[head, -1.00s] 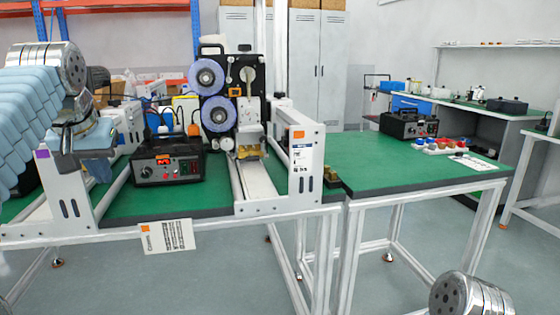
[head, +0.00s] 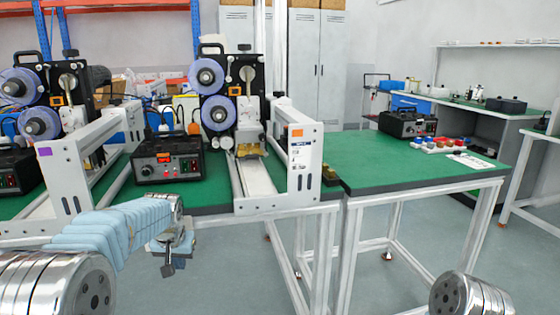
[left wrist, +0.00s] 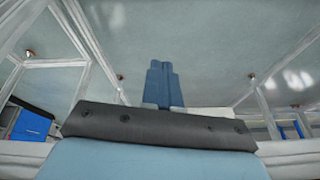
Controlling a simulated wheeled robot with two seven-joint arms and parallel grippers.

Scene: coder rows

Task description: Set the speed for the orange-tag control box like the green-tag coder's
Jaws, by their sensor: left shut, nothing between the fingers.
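The white frame (head: 300,165) around this coder carries an orange tag. I cannot make out a green-tag coder. My left gripper (head: 168,268) is in front of and below the table's front edge, below the control box. Its fingers are together and empty in the left wrist view (left wrist: 163,83), over the floor. My right gripper is out of view.
Another coder (head: 40,105), with a purple-tagged frame (head: 68,185), stands at the left. A second green table (head: 405,170) at the right holds a black box (head: 408,124) and several coloured buttons (head: 445,145). Open floor lies in front.

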